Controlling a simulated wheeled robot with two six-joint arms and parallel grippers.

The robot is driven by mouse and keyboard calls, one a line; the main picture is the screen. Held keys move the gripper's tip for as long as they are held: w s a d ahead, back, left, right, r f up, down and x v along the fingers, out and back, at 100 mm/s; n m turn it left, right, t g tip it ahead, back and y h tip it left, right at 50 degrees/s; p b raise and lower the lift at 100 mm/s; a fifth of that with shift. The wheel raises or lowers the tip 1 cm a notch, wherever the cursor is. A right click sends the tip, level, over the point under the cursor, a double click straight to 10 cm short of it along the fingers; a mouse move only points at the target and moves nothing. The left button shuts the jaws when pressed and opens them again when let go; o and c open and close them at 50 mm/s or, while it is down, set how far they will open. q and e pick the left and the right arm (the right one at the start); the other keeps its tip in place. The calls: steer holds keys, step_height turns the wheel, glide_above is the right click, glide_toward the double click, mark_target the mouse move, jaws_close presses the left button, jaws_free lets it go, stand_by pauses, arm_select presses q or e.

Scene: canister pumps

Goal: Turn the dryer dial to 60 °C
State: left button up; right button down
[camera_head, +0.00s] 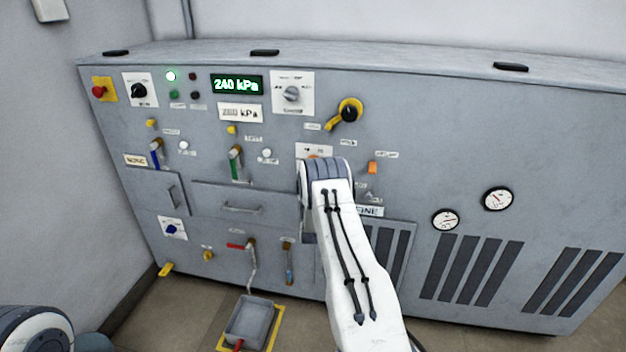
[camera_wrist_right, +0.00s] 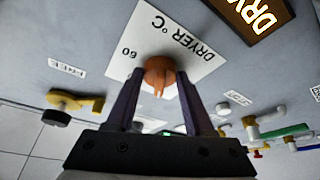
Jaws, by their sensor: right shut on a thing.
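The dryer dial (camera_wrist_right: 158,70) is an orange round knob on a white plate (camera_wrist_right: 150,28) lettered "DRYER °C". The plate appears turned over in the right wrist view, with a "60" mark left of the knob. A narrow orange ridge on the knob points down in that picture. My right gripper (camera_wrist_right: 161,82) has its two dark fingers shut on the knob, one on each side. The other scale marks are hidden. My left gripper is out of view.
A grey tray (camera_head: 251,321) stands on the floor. The panel's right side has vents.

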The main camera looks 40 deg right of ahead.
steer(key=shift+w+a+r+m+g+h+b, duration=0.15)
steer(key=shift+m+g+h+b, duration=0.45)
steer(key=shift+m+g+b, duration=3.2)
steer(key=shift+w+a+r+m+g+h+b, duration=0.15)
steer(key=shift+m+h+b, duration=1.1)
steer(key=shift+m, duration=5.2)
steer(key=shift+w+r+m+g+y+b, duration=0.15)
steer(key=shift+m+g+b, duration=1.8)
steer(key=shift+m+b, duration=2.4)
steer(key=shift+m+p, duration=0.8)
steer(key=shift+m, duration=0.1)
steer(key=shift+c, duration=1.4)
jaws_free()
steer(key=shift+d, duration=0.1)
steer(key=shift+a, duration=0.3)
steer(key=v, duration=1)
steer(key=shift+a+p, duration=0.15)
steer(key=shift+p, duration=0.3)
